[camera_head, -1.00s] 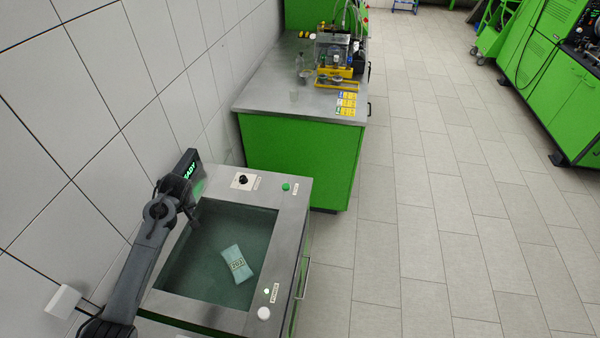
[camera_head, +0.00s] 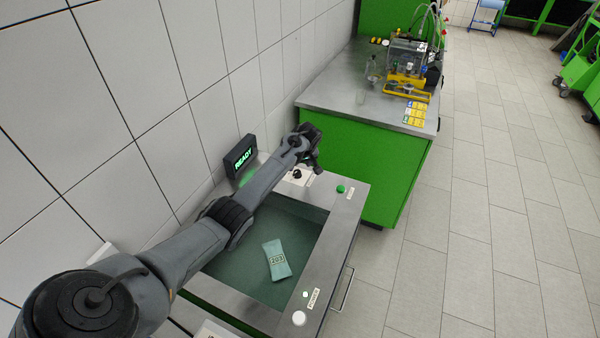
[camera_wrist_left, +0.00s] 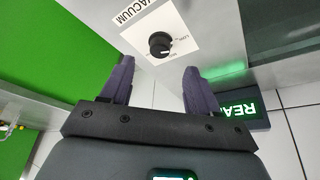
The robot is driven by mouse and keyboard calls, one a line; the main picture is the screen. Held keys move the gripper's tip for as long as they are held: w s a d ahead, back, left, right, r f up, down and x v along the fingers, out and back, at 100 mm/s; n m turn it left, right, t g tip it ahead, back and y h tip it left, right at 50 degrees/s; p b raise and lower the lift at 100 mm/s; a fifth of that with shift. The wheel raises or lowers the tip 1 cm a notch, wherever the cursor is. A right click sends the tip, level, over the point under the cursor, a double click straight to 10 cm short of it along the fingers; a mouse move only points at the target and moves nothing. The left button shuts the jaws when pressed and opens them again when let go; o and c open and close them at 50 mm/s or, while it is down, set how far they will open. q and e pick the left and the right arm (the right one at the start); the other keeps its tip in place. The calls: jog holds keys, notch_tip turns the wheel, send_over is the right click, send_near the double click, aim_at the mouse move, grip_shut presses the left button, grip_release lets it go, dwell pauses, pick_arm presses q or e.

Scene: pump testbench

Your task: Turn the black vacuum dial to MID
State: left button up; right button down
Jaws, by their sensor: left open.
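The black vacuum dial (camera_head: 297,174) sits on a white plate at the back of the metal bench top, partly behind my left arm in the head view. In the left wrist view the round dial (camera_wrist_left: 160,44) shows clearly on its white plate (camera_wrist_left: 172,30), beside the word VACUUM. A white mark shows on the dial, but I cannot read its setting for sure. My left gripper (camera_head: 314,160) is near the dial, apart from it. In the wrist view its two dark fingers (camera_wrist_left: 155,80) are spread, with nothing between them. The right gripper is not in view.
A dark screen (camera_head: 242,158) reading READY stands against the tiled wall. The bench has a recessed basin with a pouch marked 203 (camera_head: 277,259), a green button (camera_head: 341,189) and a white knob (camera_head: 299,318). A green cabinet (camera_head: 360,165) stands behind.

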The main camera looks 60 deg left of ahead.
aim_at(297, 171)
pick_arm(q)
jog(key=b+x, duration=0.1)
jog(key=x, duration=0.3)
jog(key=shift+b+x, duration=0.75)
jog(key=shift+x, duration=0.25)
jog(key=shift+a, duration=0.15)
jog(key=c, duration=1)
